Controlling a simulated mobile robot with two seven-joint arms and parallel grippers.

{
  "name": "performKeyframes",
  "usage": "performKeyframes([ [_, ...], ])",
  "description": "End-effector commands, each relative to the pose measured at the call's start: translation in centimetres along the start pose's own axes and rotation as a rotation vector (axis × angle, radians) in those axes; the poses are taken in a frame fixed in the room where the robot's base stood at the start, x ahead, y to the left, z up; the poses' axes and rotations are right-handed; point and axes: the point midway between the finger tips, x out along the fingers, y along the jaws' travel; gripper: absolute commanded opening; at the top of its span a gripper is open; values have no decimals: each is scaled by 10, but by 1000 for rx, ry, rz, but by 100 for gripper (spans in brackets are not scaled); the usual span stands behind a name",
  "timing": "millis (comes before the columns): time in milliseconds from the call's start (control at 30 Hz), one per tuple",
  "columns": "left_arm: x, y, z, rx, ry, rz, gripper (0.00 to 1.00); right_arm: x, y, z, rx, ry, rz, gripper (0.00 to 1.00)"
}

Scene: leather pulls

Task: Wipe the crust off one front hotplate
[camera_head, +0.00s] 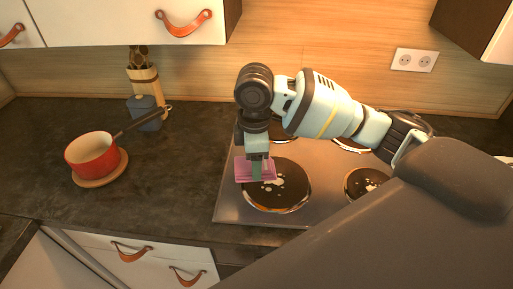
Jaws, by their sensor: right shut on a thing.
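The left front hotplate (290,195) is a dark round plate with pale patches of crust on it. Another front hotplate (362,186) lies to its right, partly hidden by my arm, and also shows pale patches. The sponge is over the upper left of the left front hotplate. I cannot tell whether it touches the plate. My left gripper is not in view.
The steel cooktop (231,203) has two more plates at the back, partly hidden. A red saucepan (90,156) stands on a round wooden board (107,178) at left. A dark container (146,113) and a utensil holder (146,78) stand by the wall. The dark counter (185,170) between is clear.

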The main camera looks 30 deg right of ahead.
Motion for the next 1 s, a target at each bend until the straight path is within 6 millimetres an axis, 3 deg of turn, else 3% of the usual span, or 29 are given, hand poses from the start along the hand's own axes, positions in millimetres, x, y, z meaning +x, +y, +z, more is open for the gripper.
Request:
performKeyframes([
  [200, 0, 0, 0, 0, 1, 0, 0, -8, 15, 3, -319, 2, 1, 40],
  [400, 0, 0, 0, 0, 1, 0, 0, -11, 21, 4, -484, 4, 0, 40],
  [767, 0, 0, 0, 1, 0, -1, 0, -10, 22, 4, -520, 4, 0, 40],
  [1000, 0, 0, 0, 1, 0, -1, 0, 6, 18, 4, -523, 3, -2, 40],
])
